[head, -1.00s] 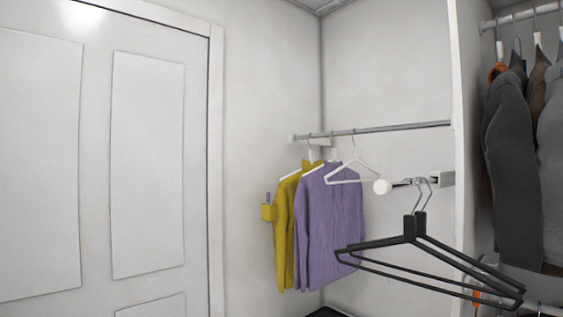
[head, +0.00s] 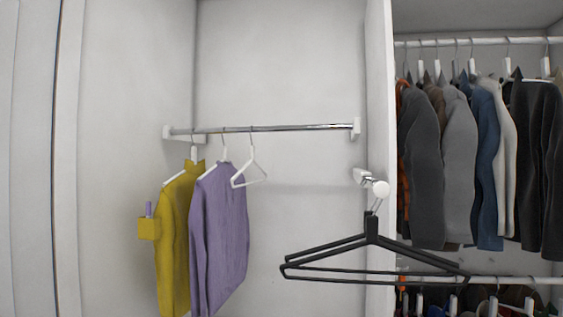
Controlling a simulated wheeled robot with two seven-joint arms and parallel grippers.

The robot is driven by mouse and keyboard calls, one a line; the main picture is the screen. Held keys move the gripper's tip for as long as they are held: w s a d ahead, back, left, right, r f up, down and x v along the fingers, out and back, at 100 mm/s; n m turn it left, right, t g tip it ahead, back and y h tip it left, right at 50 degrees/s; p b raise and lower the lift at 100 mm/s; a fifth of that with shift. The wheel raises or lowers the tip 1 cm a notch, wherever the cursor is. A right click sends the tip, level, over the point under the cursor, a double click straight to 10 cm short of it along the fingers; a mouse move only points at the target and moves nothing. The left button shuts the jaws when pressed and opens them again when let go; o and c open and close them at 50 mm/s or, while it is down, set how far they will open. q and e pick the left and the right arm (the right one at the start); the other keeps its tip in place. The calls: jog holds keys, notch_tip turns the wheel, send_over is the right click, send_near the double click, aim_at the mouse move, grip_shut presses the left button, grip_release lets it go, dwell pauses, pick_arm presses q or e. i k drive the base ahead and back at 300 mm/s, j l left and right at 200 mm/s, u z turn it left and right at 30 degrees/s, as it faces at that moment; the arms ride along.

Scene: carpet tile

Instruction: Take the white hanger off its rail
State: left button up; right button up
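The white hanger (head: 249,180) hangs empty by its hook from the metal rail (head: 290,128) in the alcove. It is to the right of the purple sweater (head: 219,232), close beside it. The bare part of the rail lies to the right of the white hanger. Neither of my grippers shows in the head view.
A yellow sweater (head: 177,237) hangs left of the purple one. Black hangers (head: 371,240) hang from a short white-knobbed peg (head: 380,188) at the right, nearer than the rail. A white panel (head: 379,90) divides off a closet with several jackets (head: 456,140).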

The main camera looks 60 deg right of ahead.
aim_at(252, 147)
jog(key=i+l+z, duration=0.25)
jog(key=i+z, duration=1.1)
jog(key=i, duration=0.15)
jog(key=i+j+z, duration=0.45)
jog(key=l, duration=0.1)
